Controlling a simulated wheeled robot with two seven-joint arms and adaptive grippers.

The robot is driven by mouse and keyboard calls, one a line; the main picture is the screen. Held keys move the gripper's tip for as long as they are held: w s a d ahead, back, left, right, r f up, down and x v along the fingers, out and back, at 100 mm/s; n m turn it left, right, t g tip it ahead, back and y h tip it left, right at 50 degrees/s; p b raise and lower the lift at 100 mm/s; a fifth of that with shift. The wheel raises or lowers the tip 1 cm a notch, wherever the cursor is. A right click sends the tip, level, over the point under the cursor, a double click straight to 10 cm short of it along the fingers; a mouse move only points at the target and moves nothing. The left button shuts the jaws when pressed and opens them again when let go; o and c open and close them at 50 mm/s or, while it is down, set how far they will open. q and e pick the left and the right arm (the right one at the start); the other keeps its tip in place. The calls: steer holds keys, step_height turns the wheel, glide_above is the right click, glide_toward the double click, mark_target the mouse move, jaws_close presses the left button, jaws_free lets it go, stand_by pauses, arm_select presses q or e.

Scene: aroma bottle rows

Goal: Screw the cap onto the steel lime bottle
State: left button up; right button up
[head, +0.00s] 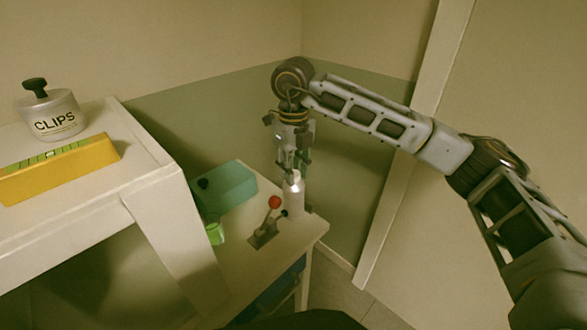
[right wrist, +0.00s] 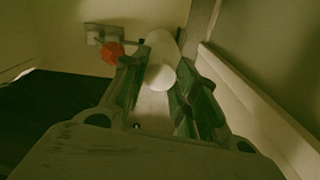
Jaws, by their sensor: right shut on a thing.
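A pale bottle (head: 294,198) stands upright near the back right corner of the lower table; I cannot read a label on it. My right gripper (head: 292,172) points down over the bottle's top, shut on a small pale round piece that looks like the cap. In the right wrist view, this rounded cap (right wrist: 160,77) sits between the fingertips (right wrist: 158,84), in line with the bottle (right wrist: 161,43) beyond. The fingers hide the join, so I cannot tell how the cap sits on the neck. My left gripper is not in view.
A red-knobbed lever (head: 274,203) stands close beside the bottle. A teal box (head: 230,190) and a green cup (head: 215,233) are to its left. A higher white shelf (head: 151,168) holds a CLIPS jar (head: 55,118) and a yellow level (head: 60,170). Walls stand close behind.

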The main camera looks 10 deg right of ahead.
steer(key=shift+m, duration=2.4)
steer(key=shift+m+p, duration=0.4)
steer(key=shift+m, duration=1.7)
steer(key=o, duration=1)
steer(key=shift+o, duration=0.2)
steer(key=shift+r+p, duration=2.15)
steer(key=shift+r, duration=1.35)
